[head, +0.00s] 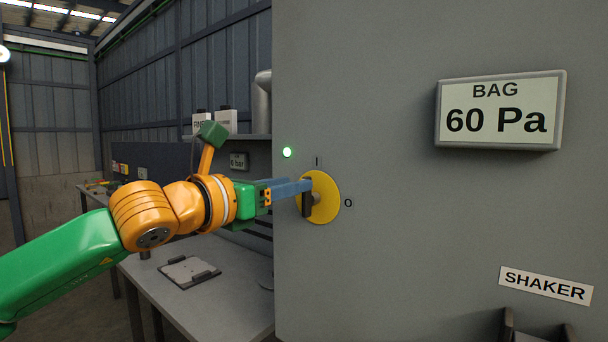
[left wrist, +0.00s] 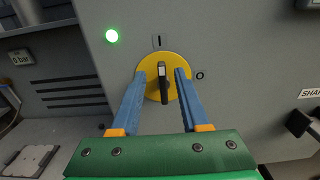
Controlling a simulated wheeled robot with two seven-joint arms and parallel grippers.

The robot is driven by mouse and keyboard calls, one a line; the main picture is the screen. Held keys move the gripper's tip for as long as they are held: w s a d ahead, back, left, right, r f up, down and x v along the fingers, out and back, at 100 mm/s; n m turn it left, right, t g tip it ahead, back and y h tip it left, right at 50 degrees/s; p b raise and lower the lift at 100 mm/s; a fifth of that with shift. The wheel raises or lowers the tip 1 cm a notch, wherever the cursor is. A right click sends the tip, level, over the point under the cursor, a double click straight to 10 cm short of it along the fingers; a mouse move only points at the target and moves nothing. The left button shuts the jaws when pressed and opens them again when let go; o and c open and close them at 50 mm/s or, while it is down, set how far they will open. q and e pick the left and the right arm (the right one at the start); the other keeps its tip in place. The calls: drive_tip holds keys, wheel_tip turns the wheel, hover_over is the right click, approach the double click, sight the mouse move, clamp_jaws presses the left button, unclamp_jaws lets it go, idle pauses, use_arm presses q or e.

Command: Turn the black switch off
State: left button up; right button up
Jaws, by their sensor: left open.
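The black switch (head: 307,199) is a rotary handle on a round yellow plate (head: 326,197) on the grey cabinet front. In the left wrist view the black switch (left wrist: 163,84) stands upright, pointing at the "I" mark above the plate; an "O" mark is to its right. A green lamp (head: 287,152) is lit at the upper left of the plate. My left gripper (head: 305,186) is at the plate. In the left wrist view its two blue fingers (left wrist: 160,76) are open, one on each side of the handle with gaps between. My right gripper is not in view.
A display (head: 500,110) reading "BAG 60 Pa" sticks out at the upper right of the cabinet. A "SHAKER" label (head: 546,284) and a dark bracket (head: 537,325) are at the lower right. A grey workbench (head: 215,300) with a small plate stands left of the cabinet.

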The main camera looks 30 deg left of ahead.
sight(310, 196)
use_arm(q)
drive_tip(key=w, duration=0.3)
drive_tip(key=shift+w+d+f, duration=0.1)
drive_tip(key=shift+w+d, duration=0.1)
drive_tip(key=shift+d, duration=0.15)
drive_tip(key=shift+s+a, duration=0.1)
drive_tip(key=shift+s, duration=0.1)
drive_tip(key=shift+c, duration=0.4)
clamp_jaws()
